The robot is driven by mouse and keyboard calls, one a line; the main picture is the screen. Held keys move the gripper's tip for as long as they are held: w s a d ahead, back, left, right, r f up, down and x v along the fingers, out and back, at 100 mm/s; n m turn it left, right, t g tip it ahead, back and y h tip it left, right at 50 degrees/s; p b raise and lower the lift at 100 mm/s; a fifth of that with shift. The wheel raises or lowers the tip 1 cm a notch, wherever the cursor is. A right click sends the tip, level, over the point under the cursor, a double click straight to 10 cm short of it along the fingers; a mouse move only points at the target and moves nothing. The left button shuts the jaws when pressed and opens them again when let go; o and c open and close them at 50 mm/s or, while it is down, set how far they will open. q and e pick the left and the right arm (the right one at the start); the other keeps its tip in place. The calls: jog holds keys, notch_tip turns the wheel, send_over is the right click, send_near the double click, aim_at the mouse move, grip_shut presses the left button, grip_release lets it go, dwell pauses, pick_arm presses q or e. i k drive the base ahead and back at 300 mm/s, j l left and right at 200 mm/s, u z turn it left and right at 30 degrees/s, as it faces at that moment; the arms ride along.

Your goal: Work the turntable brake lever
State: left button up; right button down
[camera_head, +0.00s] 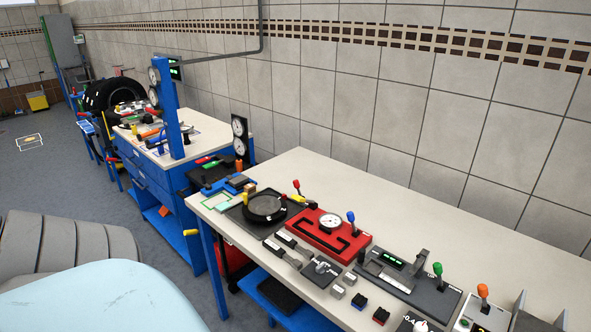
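The turntable (265,207) is a black round disc on a dark square plate, at the left end of the long bench. A red-knobbed lever (296,186) stands just right of and behind it, tilted, with a yellow piece (295,198) close by. I cannot tell for certain that this lever is the turntable's brake. A small yellow post (245,198) stands at the disc's left edge. Neither gripper is in view, so nothing is seen touching the turntable or the lever.
The bench (400,195) is bare along its back. A red block with a gauge (318,233), a blue-knobbed lever (351,218), a green-knobbed lever (438,269) and an orange-knobbed lever (483,291) stand rightward. A blue workbench (150,180) stands beyond, left.

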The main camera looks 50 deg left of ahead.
aim_at(296, 183)
jog(key=j, duration=1.05)
jog(key=k+j+z, duration=0.1)
jog(key=j, duration=1)
